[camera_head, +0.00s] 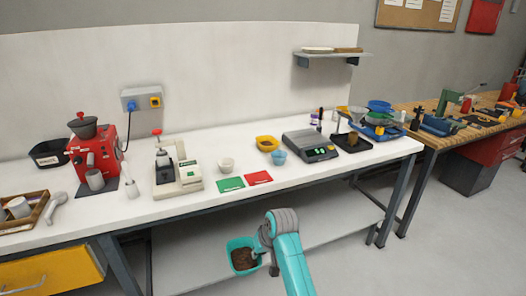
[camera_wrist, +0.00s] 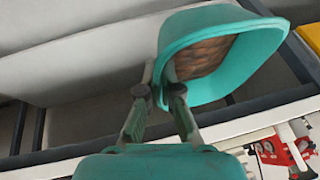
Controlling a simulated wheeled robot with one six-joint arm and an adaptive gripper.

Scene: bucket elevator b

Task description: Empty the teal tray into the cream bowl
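The teal tray (camera_head: 232,246) hangs in front of the bench, below its top, with brown contents inside. It fills the upper right of the wrist view (camera_wrist: 262,62), where the brown contents show in its opening. My gripper (camera_head: 263,246) is at the tray's right side in the head view. In the wrist view my gripper's fingers (camera_wrist: 163,80) are closed at the tray's near wall and hold it. The cream bowl (camera_head: 227,166) stands upright on the white bench, behind the green card and apart from the tray. Its inside is too small to judge.
The white bench (camera_head: 180,206) has its front edge between tray and bowl. A green card (camera_head: 230,184) and red card (camera_head: 259,178) lie near the bowl. A cream machine (camera_head: 178,176) is left; a yellow bowl (camera_head: 266,143), blue bowl (camera_head: 279,157) and scale (camera_head: 310,147) are right.

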